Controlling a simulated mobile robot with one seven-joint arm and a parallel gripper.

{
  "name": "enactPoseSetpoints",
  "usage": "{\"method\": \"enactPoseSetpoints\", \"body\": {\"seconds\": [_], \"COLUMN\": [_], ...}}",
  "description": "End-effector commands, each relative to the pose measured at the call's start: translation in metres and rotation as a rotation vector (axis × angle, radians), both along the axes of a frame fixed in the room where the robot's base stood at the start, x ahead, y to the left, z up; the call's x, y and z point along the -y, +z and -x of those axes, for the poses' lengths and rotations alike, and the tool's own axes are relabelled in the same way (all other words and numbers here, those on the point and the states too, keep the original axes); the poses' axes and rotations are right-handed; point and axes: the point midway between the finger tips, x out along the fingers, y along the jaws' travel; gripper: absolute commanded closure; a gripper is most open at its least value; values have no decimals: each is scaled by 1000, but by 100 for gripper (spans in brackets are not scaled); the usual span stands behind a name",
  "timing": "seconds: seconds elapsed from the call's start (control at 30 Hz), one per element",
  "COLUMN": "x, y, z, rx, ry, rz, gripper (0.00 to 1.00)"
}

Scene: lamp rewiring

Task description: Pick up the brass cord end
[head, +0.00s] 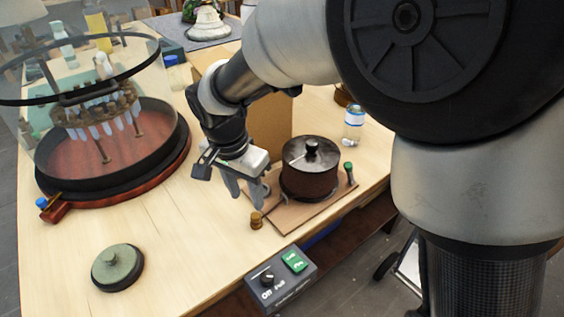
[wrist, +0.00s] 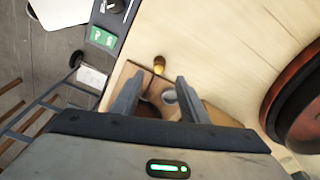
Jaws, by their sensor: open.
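The brass cord end (head: 256,220) is a small, short brass piece on the pale wooden table, just off the near left corner of a brown wooden board. It also shows in the wrist view (wrist: 159,65), beyond the fingertips and roughly midway between them. My gripper (head: 248,203) is open and empty, fingers pointing down, behind and slightly left of the brass cord end in the head view. The fingers (wrist: 159,82) are apart in the wrist view, over the board's edge, with nothing between them. I cannot tell their exact height above the table.
A dark lidded pot (head: 309,182) stands on the wooden board (head: 296,217) right of the gripper. A switch box (head: 281,281) sits at the near table edge. A green-grey round lid (head: 118,267) and a large glass-walled apparatus (head: 105,130) are left. Table between them is clear.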

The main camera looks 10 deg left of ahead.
Motion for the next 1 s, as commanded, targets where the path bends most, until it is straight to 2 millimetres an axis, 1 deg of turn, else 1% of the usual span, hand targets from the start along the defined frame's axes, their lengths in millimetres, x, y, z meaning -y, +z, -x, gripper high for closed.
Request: {"method": "enactPoseSetpoints", "body": {"seconds": [0.03,0.1,0.2,0.37,0.43,0.6,0.7,0.8,1.0], "x": [1,2,2,3,4,7,7,7,7], "y": [-13,-25,-37,-45,-52,-78,-89,-94,-94], "z": [-1,-3,-5,-7,-9,-16,-18,-19,-19], "rx": [-2,-3,-1,-1,0,-3,-1,-1,0], "ry": [0,-1,-2,-2,-2,-1,-1,0,-1], "rz": [3,2,0,0,1,2,1,1,0], "gripper": [59,59,59,59,59,59,59,59,59]}}
